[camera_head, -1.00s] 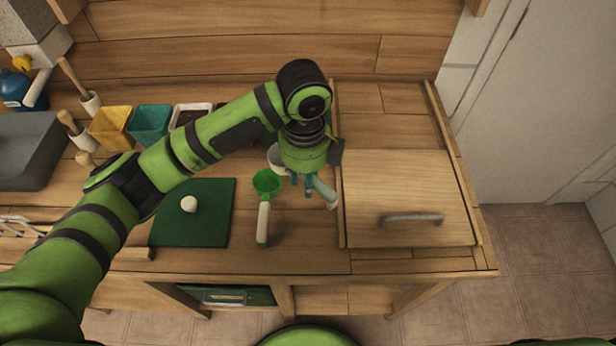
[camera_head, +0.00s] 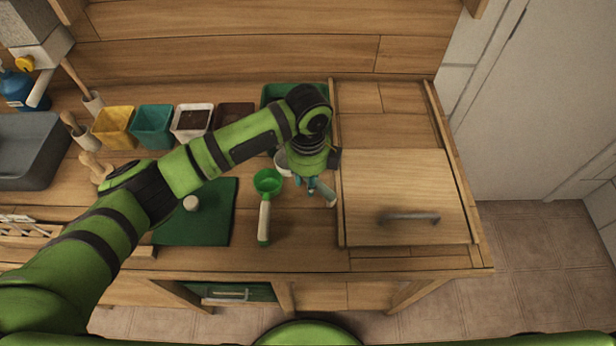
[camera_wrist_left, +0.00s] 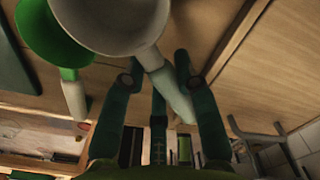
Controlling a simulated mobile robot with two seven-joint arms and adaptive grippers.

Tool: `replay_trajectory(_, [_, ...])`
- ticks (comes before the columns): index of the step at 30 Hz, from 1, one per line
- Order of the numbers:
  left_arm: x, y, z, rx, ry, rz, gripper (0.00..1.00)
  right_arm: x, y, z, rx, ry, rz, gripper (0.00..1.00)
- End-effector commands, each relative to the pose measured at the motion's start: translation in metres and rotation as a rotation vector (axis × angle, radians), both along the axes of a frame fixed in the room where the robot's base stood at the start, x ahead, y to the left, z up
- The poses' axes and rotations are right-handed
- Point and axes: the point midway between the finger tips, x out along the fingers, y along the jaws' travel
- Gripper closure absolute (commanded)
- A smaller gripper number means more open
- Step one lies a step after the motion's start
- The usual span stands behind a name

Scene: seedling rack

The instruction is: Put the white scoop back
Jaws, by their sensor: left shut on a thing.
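The white scoop shows in the left wrist view (camera_wrist_left: 112,22) with its bowl close to the camera and its pale handle between my fingers. In the head view the bowl (camera_head: 283,163) is partly hidden behind my wrist, and the handle end shows by the wooden lid's left edge. My left gripper (camera_head: 316,186) is shut on the scoop's handle; its fingers also show in the left wrist view (camera_wrist_left: 158,88). My right gripper is not in view. A green scoop (camera_head: 268,182) with a pale handle lies on the bench just left of the white one.
A wooden lid (camera_head: 400,180) with a metal handle borders the scoop on the right. A dark green mat (camera_head: 220,222) with a small white knob-like thing lies left. Yellow (camera_head: 113,128), teal (camera_head: 152,127) and white (camera_head: 192,120) pots stand in a row behind. A green tray (camera_head: 285,95) is partly hidden.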

Motion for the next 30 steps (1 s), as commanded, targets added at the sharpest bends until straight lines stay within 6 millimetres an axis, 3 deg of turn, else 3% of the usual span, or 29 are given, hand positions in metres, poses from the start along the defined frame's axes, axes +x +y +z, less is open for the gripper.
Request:
replay_trajectory(12, [0.000, 0.000, -0.011, 0.001, 0.001, -0.001, 1.00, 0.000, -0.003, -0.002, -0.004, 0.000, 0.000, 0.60])
replay_trajectory(13, [0.000, 0.000, -0.011, 0.001, 0.001, -0.001, 0.66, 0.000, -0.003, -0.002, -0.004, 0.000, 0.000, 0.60])
replay_trajectory(15, [0.000, 0.000, -0.011, 0.001, 0.001, -0.001, 0.46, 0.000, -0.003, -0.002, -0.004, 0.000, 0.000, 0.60])
replay_trajectory(25, [0.000, 0.000, -0.009, 0.000, 0.000, 0.000, 0.46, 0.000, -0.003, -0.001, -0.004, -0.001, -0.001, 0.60])
replay_trajectory(30, [0.001, -0.001, 0.007, -0.002, -0.002, -0.001, 0.46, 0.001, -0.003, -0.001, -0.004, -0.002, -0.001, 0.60])
